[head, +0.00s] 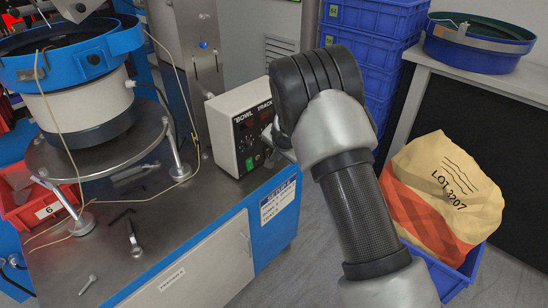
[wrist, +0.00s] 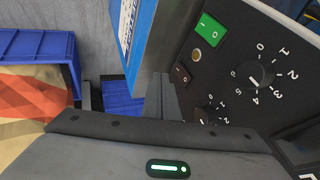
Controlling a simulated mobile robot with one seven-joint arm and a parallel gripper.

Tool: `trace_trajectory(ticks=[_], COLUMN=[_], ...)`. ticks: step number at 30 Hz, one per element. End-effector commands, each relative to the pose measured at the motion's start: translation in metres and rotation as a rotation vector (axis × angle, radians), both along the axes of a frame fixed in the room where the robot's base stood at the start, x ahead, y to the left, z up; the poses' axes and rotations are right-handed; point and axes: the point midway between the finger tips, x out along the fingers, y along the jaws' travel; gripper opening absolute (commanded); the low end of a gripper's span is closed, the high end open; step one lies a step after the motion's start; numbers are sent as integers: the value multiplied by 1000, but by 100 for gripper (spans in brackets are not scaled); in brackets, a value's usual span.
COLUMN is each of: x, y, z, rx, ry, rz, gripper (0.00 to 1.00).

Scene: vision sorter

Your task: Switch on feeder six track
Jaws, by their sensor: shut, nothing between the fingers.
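The white control box (head: 226,135) stands on the metal bench, its black front panel marked BOWL and TRACK. My arm hides part of the TRACK side. In the wrist view, the panel (wrist: 228,72) shows a green rocker switch (wrist: 207,38), a dark rocker switch (wrist: 182,75), a small brass-coloured round part (wrist: 196,55) between them, and a numbered dial (wrist: 256,76). A second dial is partly hidden by my gripper body. My gripper (wrist: 171,82) is shut and empty, its tip close beside the dark switch; I cannot tell whether it touches.
A blue-rimmed bowl feeder (head: 75,60) stands on the bench (head: 185,215) at left, near a red bin (head: 40,207) marked 6. Loose tools and bolts lie on the bench. Blue crates (head: 365,55) are stacked behind my arm. A sack (head: 445,190) sits in a blue crate at right.

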Motion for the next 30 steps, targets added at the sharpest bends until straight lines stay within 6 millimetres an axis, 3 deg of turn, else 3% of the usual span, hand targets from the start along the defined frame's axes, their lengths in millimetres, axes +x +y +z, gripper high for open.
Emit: trace_trajectory(ticks=[6, 13, 30], x=[-28, -50, -56], y=[-7, -12, -19], z=[46, 74, 81], rx=[1, 0, 0], ry=[-1, 1, 2], rz=[1, 1, -6], gripper=[0, 0, 0])
